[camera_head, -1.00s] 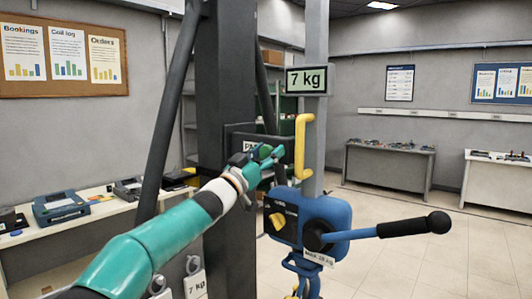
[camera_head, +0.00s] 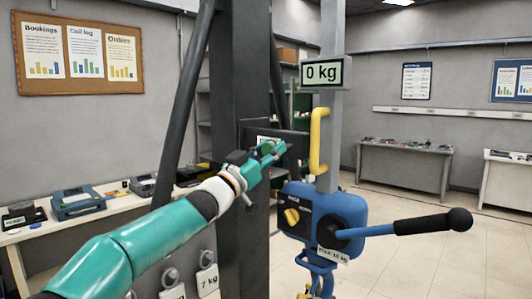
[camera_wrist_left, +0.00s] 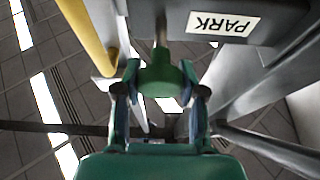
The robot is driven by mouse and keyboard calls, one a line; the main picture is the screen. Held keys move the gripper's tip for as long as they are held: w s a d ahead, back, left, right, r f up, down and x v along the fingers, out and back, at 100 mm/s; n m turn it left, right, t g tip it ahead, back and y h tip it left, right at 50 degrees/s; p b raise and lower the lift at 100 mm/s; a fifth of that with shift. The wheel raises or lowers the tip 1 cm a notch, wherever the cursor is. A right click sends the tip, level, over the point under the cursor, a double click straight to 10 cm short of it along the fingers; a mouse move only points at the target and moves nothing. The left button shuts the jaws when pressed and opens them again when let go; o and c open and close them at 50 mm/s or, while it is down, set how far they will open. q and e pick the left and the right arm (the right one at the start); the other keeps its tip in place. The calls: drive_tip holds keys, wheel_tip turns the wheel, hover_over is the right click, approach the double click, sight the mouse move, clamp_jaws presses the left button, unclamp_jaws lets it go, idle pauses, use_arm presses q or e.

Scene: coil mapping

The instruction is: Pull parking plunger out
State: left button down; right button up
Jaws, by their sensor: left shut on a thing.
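The parking plunger's green knob (camera_wrist_left: 160,78) shows in the left wrist view, on a short grey stem that comes out of a housing with a PARK label (camera_wrist_left: 222,24). My left gripper (camera_head: 272,152) is at this housing on the dark column, in the middle of the head view. In the left wrist view the gripper's fingers (camera_wrist_left: 161,92) are on both sides of the knob and shut on it. In the head view the gripper and arm hide most of the plunger and label. My right gripper is not in view.
A blue hoist body (camera_head: 322,215) with a black-gripped lever (camera_head: 420,224) hangs right of my gripper. A yellow handle (camera_head: 318,141) is close by, below a display (camera_head: 325,72) reading 0 kg. Open floor is at right.

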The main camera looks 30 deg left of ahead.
use_arm(q)
drive_tip(key=c, duration=1.1)
unclamp_jaws()
drive_tip(key=shift+f, duration=0.1)
drive_tip(key=o, duration=0.5)
drive_tip(key=shift+s+a, duration=0.1)
drive_tip(key=shift+s, duration=0.25)
drive_tip(key=shift+c, duration=0.2)
drive_tip(key=shift+w, duration=0.2)
drive_tip(key=shift+s, duration=0.1)
drive_tip(key=v, duration=1.1)
drive_tip(key=shift+s, duration=0.35)
drive_tip(key=shift+f, duration=0.1)
